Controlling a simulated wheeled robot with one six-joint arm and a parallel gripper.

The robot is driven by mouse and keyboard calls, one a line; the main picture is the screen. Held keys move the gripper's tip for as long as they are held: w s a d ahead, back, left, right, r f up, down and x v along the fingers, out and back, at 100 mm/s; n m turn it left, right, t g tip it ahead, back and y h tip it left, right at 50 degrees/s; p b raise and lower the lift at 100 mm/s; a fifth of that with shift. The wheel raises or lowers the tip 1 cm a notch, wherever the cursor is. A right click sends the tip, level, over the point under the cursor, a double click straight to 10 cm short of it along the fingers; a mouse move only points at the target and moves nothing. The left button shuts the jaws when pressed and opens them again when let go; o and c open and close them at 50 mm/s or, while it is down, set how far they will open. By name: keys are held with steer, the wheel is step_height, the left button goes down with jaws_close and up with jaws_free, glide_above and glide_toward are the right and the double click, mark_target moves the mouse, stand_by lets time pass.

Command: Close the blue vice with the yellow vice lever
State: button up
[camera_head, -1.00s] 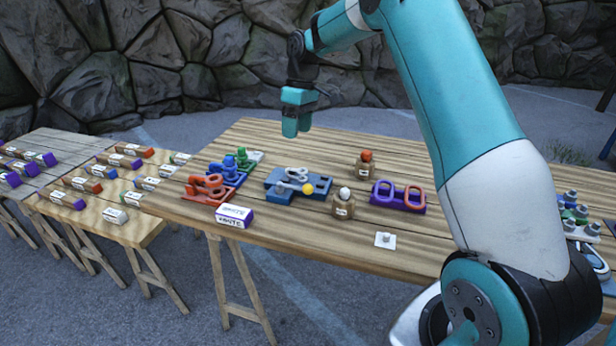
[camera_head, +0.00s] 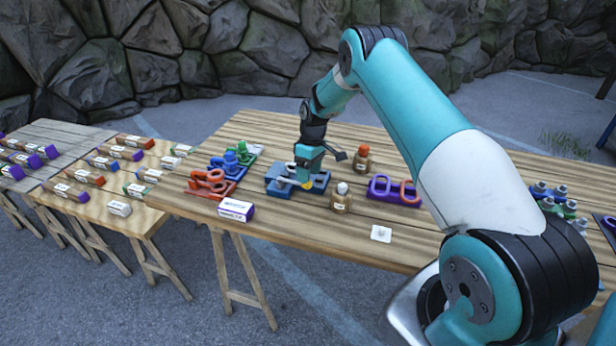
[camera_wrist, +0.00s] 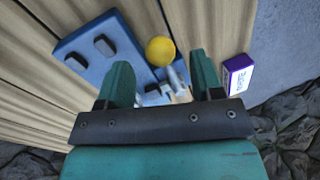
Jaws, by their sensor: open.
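The blue vice (camera_head: 318,186) stands on the long wooden table, largely hidden by my gripper in the head view. In the wrist view its blue base with two dark blocks (camera_wrist: 72,58) lies at the upper left. The yellow ball of the vice lever (camera_head: 306,184) shows just below my gripper; in the wrist view the yellow ball (camera_wrist: 160,51) sits ahead of the fingers with a grey rod below it. My gripper (camera_head: 309,165) is low over the vice. In the wrist view the teal fingers (camera_wrist: 163,80) are apart, with the rod between them. I cannot tell whether they touch it.
A white and purple box (camera_head: 236,210) stands at the table's front edge. Red, blue and green fixtures (camera_head: 212,182) are left of the vice. Brown bottles with white (camera_head: 342,197) and orange tops (camera_head: 363,158), and a purple block with rings (camera_head: 396,190), are to the right.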

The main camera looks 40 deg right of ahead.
steer(key=shift+s+a+f+p, duration=0.1)
steer(key=shift+a+f+p, duration=0.05)
steer(key=shift+f, duration=0.65)
steer(key=shift+a+f+p, duration=0.1)
steer(key=shift+f+p, duration=0.05)
steer(key=shift+f, duration=0.65)
jaws_close()
